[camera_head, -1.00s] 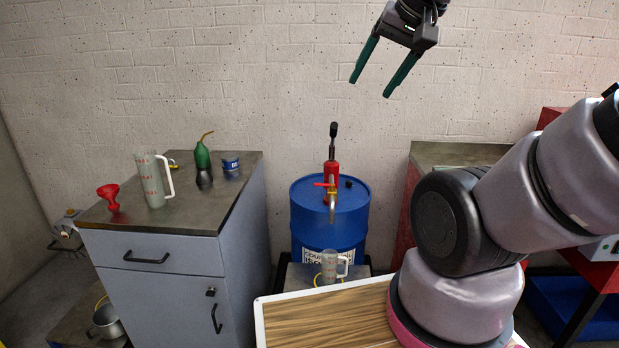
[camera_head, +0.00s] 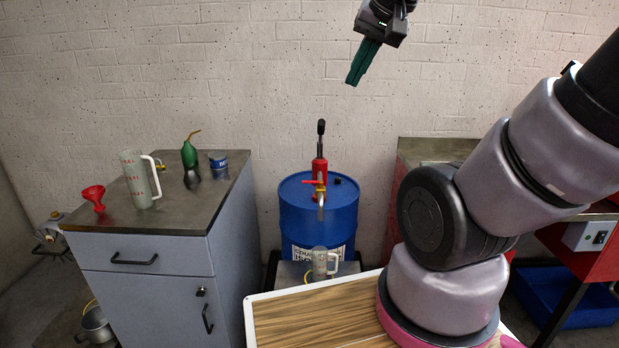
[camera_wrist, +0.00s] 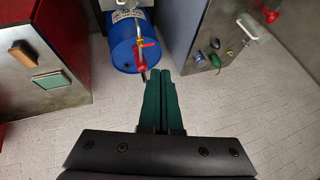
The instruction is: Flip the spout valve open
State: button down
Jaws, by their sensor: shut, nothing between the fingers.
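The blue drum (camera_head: 318,215) stands against the wall with a red hand pump (camera_head: 319,170) on top. A brass spout (camera_head: 320,198) with a red valve handle (camera_head: 313,182) points toward the front of the drum. In the wrist view the valve handle (camera_wrist: 147,44) lies crosswise on the spout, just beyond my fingertips in the picture. A clear measuring jug (camera_head: 322,262) stands below the spout. My gripper (camera_head: 354,80) is high above and slightly right of the drum, apart from the valve, with its green fingers together and empty; they also show in the wrist view (camera_wrist: 162,75).
A grey cabinet (camera_head: 150,262) on the left holds a red funnel (camera_head: 93,197), a jug (camera_head: 138,180), a green oil can (camera_head: 190,155) and a blue tin (camera_head: 218,165). A wood-topped surface (camera_head: 310,318) is in front. Air above the drum is clear.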

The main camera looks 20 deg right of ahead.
jog(key=w+f+g, duration=0.1)
jog(key=w+f, duration=0.2)
jog(key=w, duration=0.7)
jog(key=w+a+f+n+g+h, duration=0.1)
jog(key=w+f+g+h, duration=0.1)
jog(key=w+f, duration=1.9)
notch_tip(320, 180, down, 4)
jog(key=shift+w+a+f+h, duration=0.1)
jog(key=shift+w+a+h, duration=0.1)
jog(key=shift+h, duration=0.2)
jog(key=x, duration=0.9)
jog(key=shift+f, duration=0.4)
